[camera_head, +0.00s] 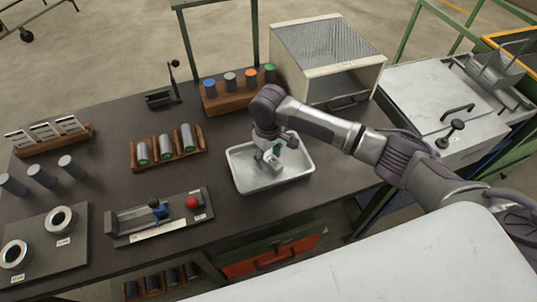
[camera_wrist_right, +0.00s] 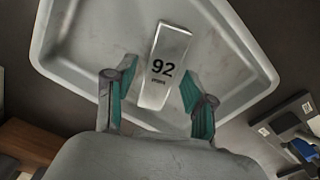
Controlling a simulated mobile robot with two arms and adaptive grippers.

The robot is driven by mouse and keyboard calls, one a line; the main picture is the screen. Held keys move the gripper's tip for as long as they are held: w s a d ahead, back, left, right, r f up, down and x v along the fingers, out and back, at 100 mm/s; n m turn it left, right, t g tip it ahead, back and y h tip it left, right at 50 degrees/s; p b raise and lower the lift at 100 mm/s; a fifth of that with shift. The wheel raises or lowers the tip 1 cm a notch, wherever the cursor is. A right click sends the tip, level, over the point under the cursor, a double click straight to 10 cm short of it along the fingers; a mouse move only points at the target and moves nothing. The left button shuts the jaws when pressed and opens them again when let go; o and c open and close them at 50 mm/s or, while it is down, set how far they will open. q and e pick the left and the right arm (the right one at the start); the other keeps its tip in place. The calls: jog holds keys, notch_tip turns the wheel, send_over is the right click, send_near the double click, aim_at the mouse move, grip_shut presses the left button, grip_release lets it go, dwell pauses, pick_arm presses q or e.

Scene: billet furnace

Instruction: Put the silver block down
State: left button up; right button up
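The silver block (camera_wrist_right: 170,50), marked "92", lies in the shallow metal tray (camera_wrist_right: 85,40) in the wrist view, its far end well past my fingertips. My right gripper (camera_wrist_right: 155,92) is open, with a teal-padded finger on each side of the block and a gap at both sides. In the head view the right gripper (camera_head: 268,155) points down into the tray (camera_head: 297,166), and the block (camera_head: 276,166) is partly hidden by it. My left gripper is not in view.
A wooden rack with coloured-top cylinders (camera_head: 239,98) stands behind the tray. A rack of grey cylinders (camera_head: 168,152) and a gauge fixture with a red knob (camera_head: 160,215) are to the left. A mesh-topped box (camera_head: 330,60) is behind right. Dark tabletop is bare right of the tray.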

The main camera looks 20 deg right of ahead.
aim_at(268, 158)
notch_tip(268, 158, up, 12)
jog(key=b, duration=0.1)
jog(key=shift+r, duration=0.15)
dwell(0.5)
dwell(0.3)
